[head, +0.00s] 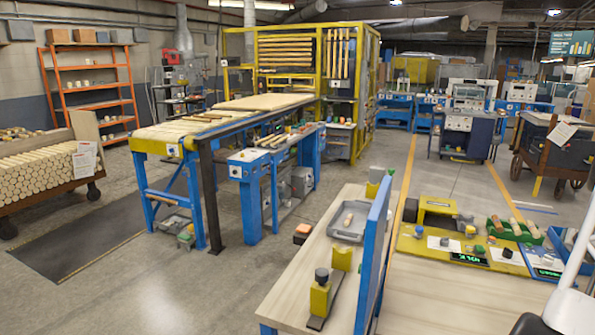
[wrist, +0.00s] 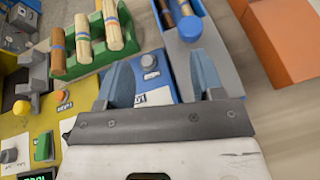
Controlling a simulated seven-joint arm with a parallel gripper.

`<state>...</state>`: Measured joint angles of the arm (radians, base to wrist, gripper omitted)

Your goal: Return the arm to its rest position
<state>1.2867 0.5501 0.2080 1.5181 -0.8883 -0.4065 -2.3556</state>
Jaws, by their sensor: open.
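My gripper (wrist: 162,75) shows in the wrist view with its two blue-grey fingers wide apart. Nothing is held between them. Beyond the fingers is a blue block with a round grey knob (wrist: 149,61), seen through the gap; I cannot tell how far below it lies. A white link of my arm (head: 573,270) stands at the lower right of the head view. The gripper itself does not show clearly there.
A green rack (wrist: 94,58) holds turned wood pieces with coloured bands. An orange box (wrist: 290,75) stands to the right. In the head view a blue upright panel (head: 373,260) divides the bench; pale bench top (head: 440,300) is bare in front.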

